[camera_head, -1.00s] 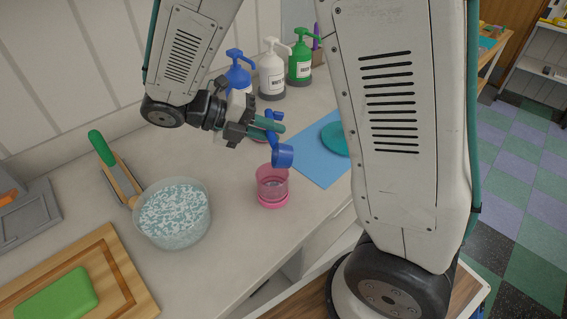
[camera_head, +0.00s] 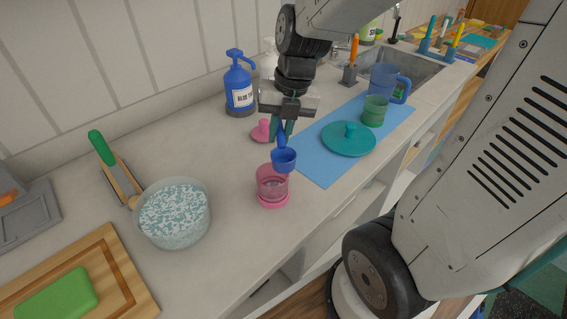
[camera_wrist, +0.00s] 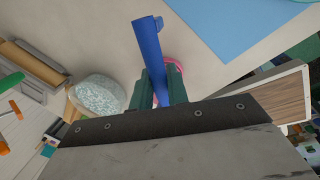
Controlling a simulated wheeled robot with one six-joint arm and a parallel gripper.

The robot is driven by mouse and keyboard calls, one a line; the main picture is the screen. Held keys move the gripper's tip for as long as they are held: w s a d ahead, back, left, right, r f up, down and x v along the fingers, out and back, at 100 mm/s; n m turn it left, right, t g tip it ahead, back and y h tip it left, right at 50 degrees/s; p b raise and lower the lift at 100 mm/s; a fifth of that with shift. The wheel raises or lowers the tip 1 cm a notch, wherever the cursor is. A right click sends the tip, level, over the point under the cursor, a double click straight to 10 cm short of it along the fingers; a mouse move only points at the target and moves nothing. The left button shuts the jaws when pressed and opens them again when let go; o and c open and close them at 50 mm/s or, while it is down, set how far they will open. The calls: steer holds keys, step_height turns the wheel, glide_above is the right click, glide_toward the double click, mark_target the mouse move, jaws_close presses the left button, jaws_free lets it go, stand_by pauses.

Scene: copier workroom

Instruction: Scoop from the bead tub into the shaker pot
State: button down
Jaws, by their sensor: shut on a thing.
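The bead tub (camera_head: 177,239) is a clear round bowl of white and teal beads on the counter, left of the shaker pot. The shaker pot (camera_head: 272,188) is a see-through pink cup with a brighter pink base. My gripper (camera_head: 281,133) is shut on the handle of a blue scoop (camera_head: 284,160), whose cup hangs right above the shaker pot's rim. I cannot tell whether the scoop holds beads. In the wrist view the scoop's handle (camera_wrist: 149,45) stands between the fingers; the pot's pink rim (camera_wrist: 176,72) shows partly behind it, and the tub (camera_wrist: 98,95) is to the left.
A pink lid (camera_head: 263,131) lies behind the pot. A blue mat (camera_head: 325,169) with a teal lid (camera_head: 349,140) and cups is at right. A blue pump bottle (camera_head: 239,86) stands behind.

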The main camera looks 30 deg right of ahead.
stand_by(0.3)
steer(key=shift+r, duration=1.5)
steer(key=shift+a, duration=0.1)
